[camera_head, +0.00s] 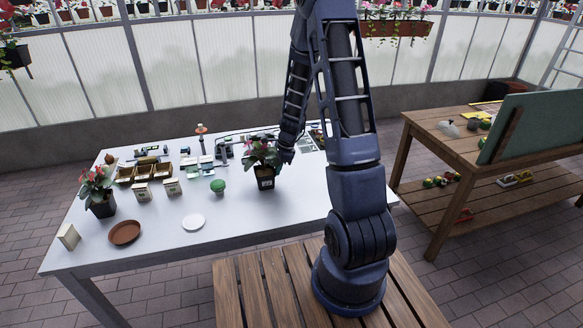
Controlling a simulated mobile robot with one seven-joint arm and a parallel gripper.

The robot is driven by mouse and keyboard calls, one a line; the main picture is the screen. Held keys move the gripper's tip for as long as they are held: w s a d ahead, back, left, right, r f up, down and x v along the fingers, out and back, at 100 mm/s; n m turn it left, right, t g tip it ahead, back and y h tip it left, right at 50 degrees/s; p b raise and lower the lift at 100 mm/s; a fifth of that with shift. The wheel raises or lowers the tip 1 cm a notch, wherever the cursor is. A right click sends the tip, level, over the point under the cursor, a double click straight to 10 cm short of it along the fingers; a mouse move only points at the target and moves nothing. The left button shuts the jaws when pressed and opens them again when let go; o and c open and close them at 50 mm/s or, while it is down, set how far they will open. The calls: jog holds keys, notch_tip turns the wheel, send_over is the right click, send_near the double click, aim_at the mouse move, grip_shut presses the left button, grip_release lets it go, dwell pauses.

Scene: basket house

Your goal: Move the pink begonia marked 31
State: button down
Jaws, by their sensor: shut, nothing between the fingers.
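Two pink-red flowering plants in dark square pots stand on the white table. One plant (264,158) is right of the middle, with a pale label on its pot. The other plant (97,190) is at the left. The number on the label is too small to read, so I cannot tell which is 31. My gripper (284,155) is low at the end of my arm, beside the right plant's leaves and partly hidden by them. It is shut and holds nothing. Both pots stand upright on the table.
The white table (270,215) also bears a terracotta saucer (125,233), a white saucer (193,222), a small green ball-shaped plant (218,186), a divided wooden tray (140,172) and small boxes. Its front right is clear. A wooden workbench (425,132) stands at the right.

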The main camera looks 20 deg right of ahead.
aim_at(264, 173)
jog(key=a, duration=0.6)
jog(key=shift+a, duration=0.25)
jog(key=shift+d, duration=0.15)
jog(key=shift+d, duration=0.35)
jog(key=d, duration=0.3)
jog(key=shift+d+r, duration=0.15)
jog(key=shift+r, duration=0.15)
jog(key=s+d+r+n+t, duration=0.1)
jog(key=s+d+r+n, duration=0.15)
jog(key=r, duration=0.75)
jog(key=s+d+r+n, duration=0.1)
jog(key=s+r+n, duration=0.15)
jog(key=r, duration=0.65)
jog(key=s+d+r+n+t+h, duration=0.1)
jog(key=s+d+r+n, duration=0.2)
jog(key=s+r+n, duration=0.3)
jog(key=s+d+r+n+t+h, duration=0.2)
jog(key=s+r+n, duration=0.5)
jog(key=s, duration=1)
notch_tip(264, 173, up, 2)
jog(key=shift+s+d+r+t, duration=0.15)
jog(key=shift+d+t, duration=0.15)
jog(key=shift+d, duration=0.1)
